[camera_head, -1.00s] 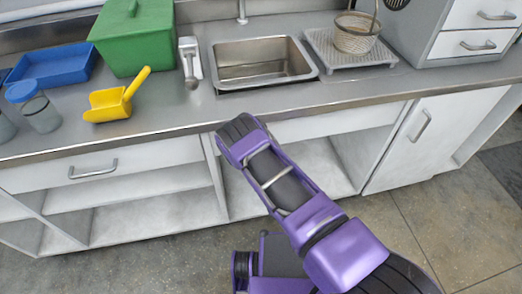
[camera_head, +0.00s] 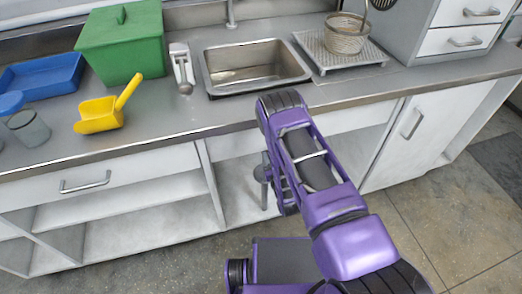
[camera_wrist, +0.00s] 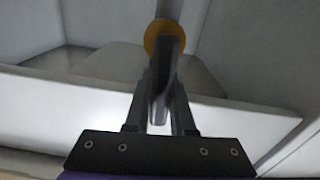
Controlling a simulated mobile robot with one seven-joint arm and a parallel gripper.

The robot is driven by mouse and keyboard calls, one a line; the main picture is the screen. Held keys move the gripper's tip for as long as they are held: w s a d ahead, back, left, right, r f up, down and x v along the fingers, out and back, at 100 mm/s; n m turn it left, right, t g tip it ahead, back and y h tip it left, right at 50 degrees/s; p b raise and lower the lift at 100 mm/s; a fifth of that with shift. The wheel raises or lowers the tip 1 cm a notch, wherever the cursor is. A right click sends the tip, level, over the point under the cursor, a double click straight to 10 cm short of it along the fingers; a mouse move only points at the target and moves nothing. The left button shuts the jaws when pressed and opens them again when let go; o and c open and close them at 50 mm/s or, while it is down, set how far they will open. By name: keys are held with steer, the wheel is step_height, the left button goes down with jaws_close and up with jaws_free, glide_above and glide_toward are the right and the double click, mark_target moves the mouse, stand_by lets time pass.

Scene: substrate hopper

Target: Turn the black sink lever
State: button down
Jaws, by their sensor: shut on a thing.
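The sink lever (camera_wrist: 166,58) is a dark grey bar in the wrist view, with an orange ring behind it on a grey upright pipe (camera_wrist: 169,9). My gripper (camera_wrist: 162,88) has its two fingers on either side of the bar and is shut on it. In the head view, a grey pipe with a round part (camera_head: 263,174) stands in the open cabinet below the sink (camera_head: 256,66). My purple arm covers part of that cabinet, and my gripper is hidden there.
The counter holds a green bin (camera_head: 122,45), a yellow scoop (camera_head: 98,115), a blue tray (camera_head: 40,75) and a wire basket (camera_head: 346,36) on a rack. White cabinet walls and a shelf edge (camera_wrist: 70,88) surround my gripper closely.

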steer(key=shift+d+f+m, duration=0.1)
steer(key=shift+d+m, duration=0.15)
steer(key=shift+m, duration=0.35)
steer(key=c, duration=0.8)
jaws_free()
steer(key=shift+o, duration=0.2)
steer(key=p+v, duration=0.4)
steer(key=v, duration=0.8)
